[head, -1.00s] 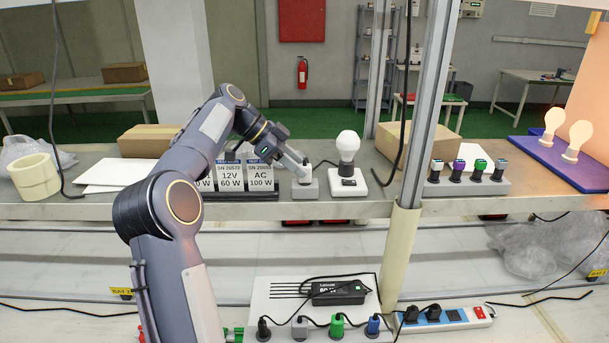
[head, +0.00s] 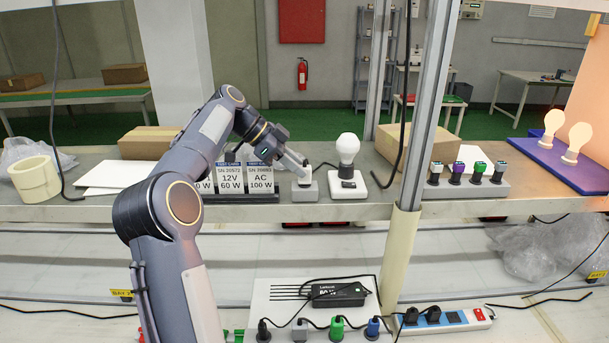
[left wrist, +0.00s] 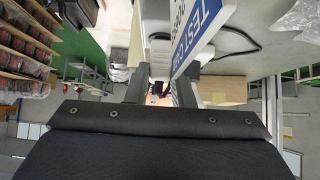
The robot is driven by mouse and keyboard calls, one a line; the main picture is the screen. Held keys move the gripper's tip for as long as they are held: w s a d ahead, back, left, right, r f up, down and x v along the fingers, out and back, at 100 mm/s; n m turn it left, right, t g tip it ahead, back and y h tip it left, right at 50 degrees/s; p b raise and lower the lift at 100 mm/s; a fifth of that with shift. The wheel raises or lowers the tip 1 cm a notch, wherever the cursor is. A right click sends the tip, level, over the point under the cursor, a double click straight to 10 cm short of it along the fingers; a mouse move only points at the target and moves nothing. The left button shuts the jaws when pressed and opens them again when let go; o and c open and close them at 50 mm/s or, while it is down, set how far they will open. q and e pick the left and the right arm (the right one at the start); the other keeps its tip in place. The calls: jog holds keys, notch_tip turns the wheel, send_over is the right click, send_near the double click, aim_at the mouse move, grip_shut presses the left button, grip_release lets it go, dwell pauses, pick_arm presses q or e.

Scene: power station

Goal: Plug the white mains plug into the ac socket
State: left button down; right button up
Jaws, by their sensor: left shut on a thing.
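The white mains plug (head: 305,180) is at the fingertips of my left gripper (head: 301,165) in the head view. The gripper is shut on it and points down to the right. The plug is right at the top of a small grey socket block (head: 308,193) on the bench; I cannot tell how far in it sits. In the left wrist view the two fingers (left wrist: 160,90) stand apart with a small dark shape between them; the plug is not clear there. My right gripper is not in view.
A lamp with a white base (head: 348,187) stands just right of the block. Test cards (head: 262,178) stand close on the left. A metal post (head: 423,110) and a rack of coloured plugs (head: 466,188) are farther right. A power strip (head: 447,319) lies below.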

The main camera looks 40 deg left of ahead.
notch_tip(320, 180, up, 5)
jog(key=p, duration=0.4)
jog(key=shift+p, duration=0.4)
dwell(0.4)
